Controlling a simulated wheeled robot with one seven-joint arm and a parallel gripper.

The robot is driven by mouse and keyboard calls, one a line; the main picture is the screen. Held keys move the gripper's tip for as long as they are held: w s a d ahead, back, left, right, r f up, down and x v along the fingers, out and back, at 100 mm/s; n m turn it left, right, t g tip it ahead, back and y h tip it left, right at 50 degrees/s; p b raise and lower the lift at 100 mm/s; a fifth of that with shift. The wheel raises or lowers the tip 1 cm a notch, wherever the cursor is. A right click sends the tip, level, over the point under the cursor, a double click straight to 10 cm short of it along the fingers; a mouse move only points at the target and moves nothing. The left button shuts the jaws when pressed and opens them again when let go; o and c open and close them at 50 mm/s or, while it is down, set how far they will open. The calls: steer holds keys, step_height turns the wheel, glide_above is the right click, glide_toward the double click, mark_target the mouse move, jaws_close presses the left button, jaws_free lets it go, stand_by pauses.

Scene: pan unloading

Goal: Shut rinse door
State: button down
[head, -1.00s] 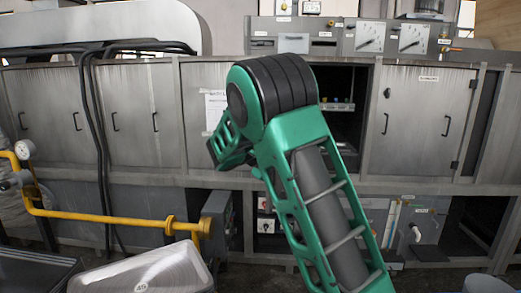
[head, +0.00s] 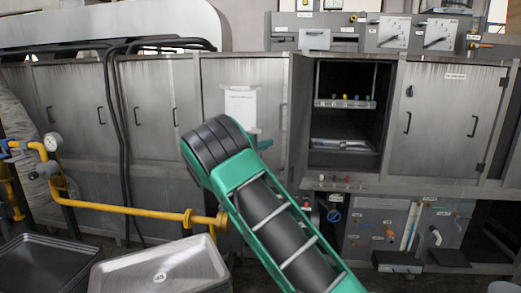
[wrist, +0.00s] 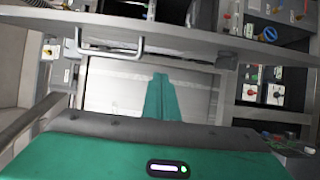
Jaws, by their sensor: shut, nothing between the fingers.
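In the head view, an open, dark compartment (head: 345,135) shows in the grey metal cabinet row. A door panel with a paper sheet (head: 240,105) is on its left, and a closed-looking labelled door (head: 455,120) with a dark handle is on its right. I cannot tell which panel is the rinse door. In the wrist view, my gripper (wrist: 160,80) is shut and empty, its green fingers in front of a pale panel (wrist: 115,90). A bent metal handle (wrist: 110,48) is just above and left of the tips. Contact cannot be told.
A yellow pipe (head: 130,210) with a gauge crosses the left. A metal tray (head: 160,272) lies at the front left. Valves, including a blue knob (head: 334,215), fill the lower bay. A grey ledge (wrist: 200,42) crosses above my gripper in the wrist view.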

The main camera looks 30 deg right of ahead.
steer(key=s+d, duration=0.1)
steer(key=d, duration=0.5)
stand_by(0.6)
